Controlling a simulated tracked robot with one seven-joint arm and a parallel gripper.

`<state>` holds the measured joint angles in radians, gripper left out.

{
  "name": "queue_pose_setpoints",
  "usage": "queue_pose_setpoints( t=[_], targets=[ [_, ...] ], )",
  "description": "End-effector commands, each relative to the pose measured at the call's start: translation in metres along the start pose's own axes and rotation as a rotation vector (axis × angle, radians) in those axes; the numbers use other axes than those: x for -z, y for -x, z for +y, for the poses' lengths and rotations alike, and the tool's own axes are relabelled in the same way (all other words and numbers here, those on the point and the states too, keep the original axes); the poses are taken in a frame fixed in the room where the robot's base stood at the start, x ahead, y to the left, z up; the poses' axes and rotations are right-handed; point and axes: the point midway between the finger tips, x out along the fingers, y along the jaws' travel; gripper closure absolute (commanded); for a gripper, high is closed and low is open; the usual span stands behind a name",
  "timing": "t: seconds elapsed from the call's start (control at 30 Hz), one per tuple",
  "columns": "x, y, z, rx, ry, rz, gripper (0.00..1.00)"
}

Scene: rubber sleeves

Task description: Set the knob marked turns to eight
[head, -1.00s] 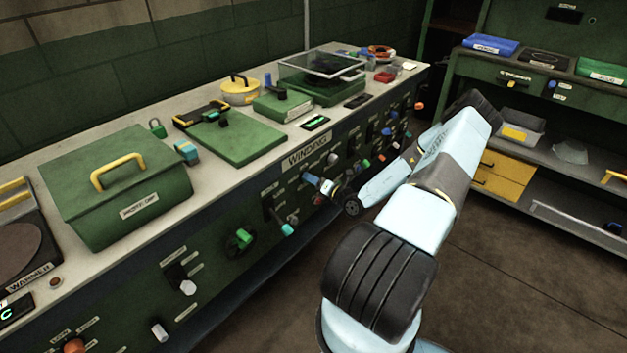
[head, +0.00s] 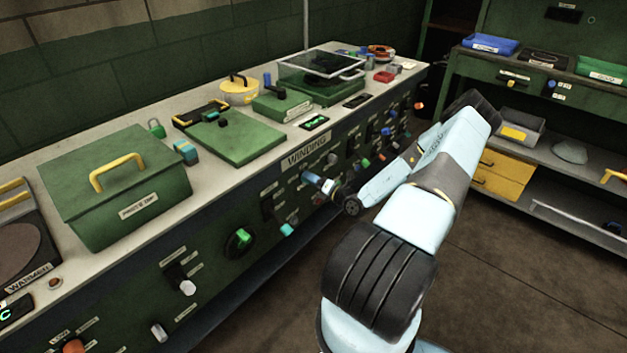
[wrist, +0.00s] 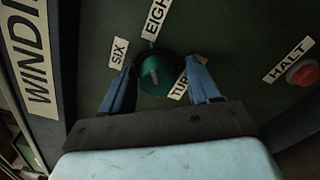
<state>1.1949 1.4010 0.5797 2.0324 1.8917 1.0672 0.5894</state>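The turns knob (wrist: 155,73) is round and dark teal, with a pale line on its face, in the wrist view. The line runs nearly upright, leaning slightly left at the top; which end is the pointer I cannot tell. Labels SIX (wrist: 119,52) and EIGHT (wrist: 156,20) stand to its upper left and above. The TURNS label (wrist: 179,88) is partly hidden by the right finger. My gripper (wrist: 161,65) is open, its blue fingers on both sides of the knob, with a visible gap on the right. In the head view my gripper (head: 320,184) is at the panel and hides the knob.
A red HALT button (wrist: 302,73) is right of the knob. The WINDING sign (head: 304,154) is above on the panel (head: 215,268). Other knobs crowd nearby, including a green one (head: 240,240) and a teal one (head: 287,230). The floor (head: 490,280) at right is clear.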

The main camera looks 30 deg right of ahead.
Motion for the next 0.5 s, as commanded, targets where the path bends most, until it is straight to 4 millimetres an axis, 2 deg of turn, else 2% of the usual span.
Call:
queue_pose_setpoints(
  t=[0.33, 0.5],
  targets=[
    [0.002, 0.001, 0.002, -0.005, 0.000, 0.003, 0.33],
    [0.001, 0.018, 0.002, -0.004, -0.001, 0.002, 0.33]
  ],
)
